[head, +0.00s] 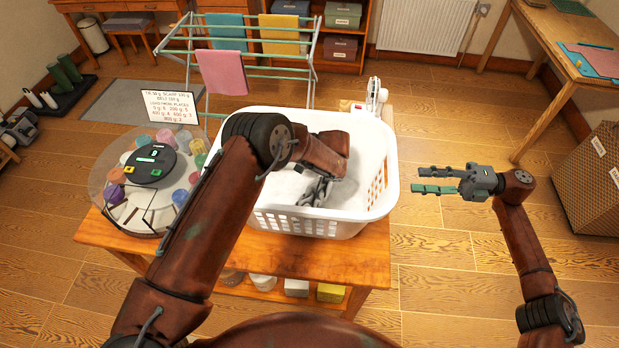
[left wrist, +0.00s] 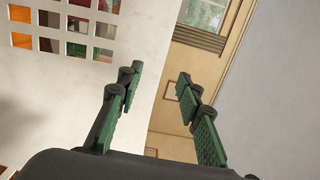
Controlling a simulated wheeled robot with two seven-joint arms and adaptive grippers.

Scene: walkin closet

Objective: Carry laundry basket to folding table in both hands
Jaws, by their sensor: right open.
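A white laundry basket (head: 378,160) stands upright on a low wooden table (head: 330,258) in front of me; its perforated wall also shows in the left wrist view (left wrist: 135,30). My left arm reaches over the basket. My left gripper (head: 316,190) is over or inside its opening, partly hidden by the arm. In the left wrist view its fingers (left wrist: 158,82) are apart with nothing visibly clamped, and the basket wall's edge appears between them. My right gripper (head: 418,180) is open and empty, just right of the basket, fingers pointing at it without touching.
A round tray (head: 112,200) of colored pots and a sign (head: 170,104) stand left of the basket. A drying rack (head: 300,75) with towels is behind. Floor between is clear.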

